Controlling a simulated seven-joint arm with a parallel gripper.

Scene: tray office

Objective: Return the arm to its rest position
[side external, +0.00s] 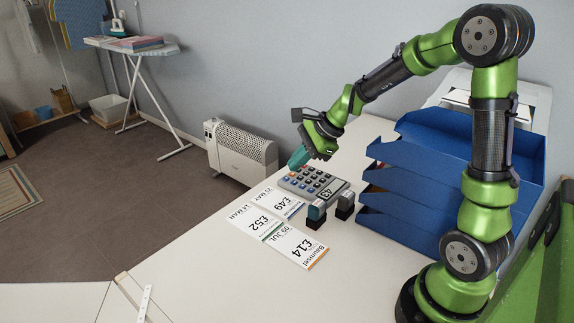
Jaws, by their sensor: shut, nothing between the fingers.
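My gripper (300,157), at the end of the green and black arm, points down and left over the far side of the white table. It is shut with nothing held. Its fingertips are above the far left edge of the grey calculator (315,185); I cannot tell whether they touch it. The arm is bent, with its elbow high at the upper right and the forearm reaching left.
Several price cards (265,224) lie in front of the calculator. Two small stamps (317,214) and (346,205) stand beside it. Blue stacked trays (410,180) rise at the right, near the arm. The table's front left (220,285) is clear.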

